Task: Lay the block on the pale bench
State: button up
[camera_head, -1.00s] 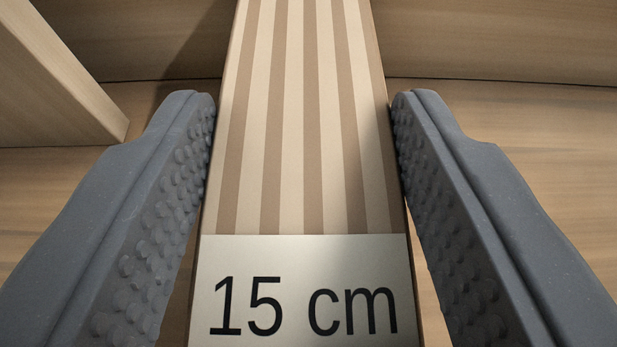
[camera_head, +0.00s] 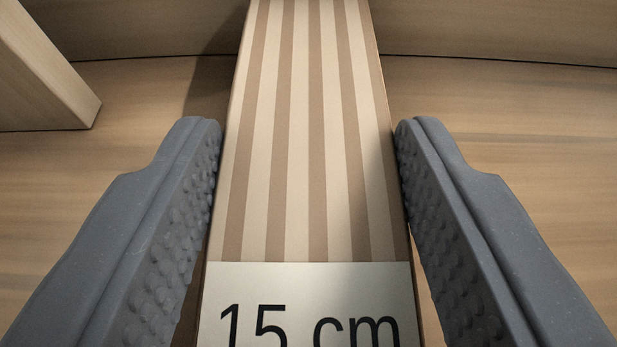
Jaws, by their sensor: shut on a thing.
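The block (camera_head: 310,150) is long, with pale and brown stripes and a light label (camera_head: 300,275) reading "15 cm" at its near end. It runs up the middle of the view, and its far end is cut off by the top edge. My gripper (camera_head: 308,130) has one grey studded finger on each side of the block and is shut on it near the fingertips. The near end of the block passes out of the bottom of the frame. I cannot tell the pale bench apart from the other wood here.
A wooden surface (camera_head: 510,165) lies below and beyond the fingers. A curved wooden wall (camera_head: 490,25) rises at the back. A thick wooden piece (camera_head: 40,75) juts in at the upper left. The wood to the right of the gripper looks clear.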

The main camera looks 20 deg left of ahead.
jog(key=o, duration=1.1)
jog(key=shift+r, duration=0.1)
jog(key=shift+s+b, duration=0.1)
jog(key=shift+b, duration=0.85)
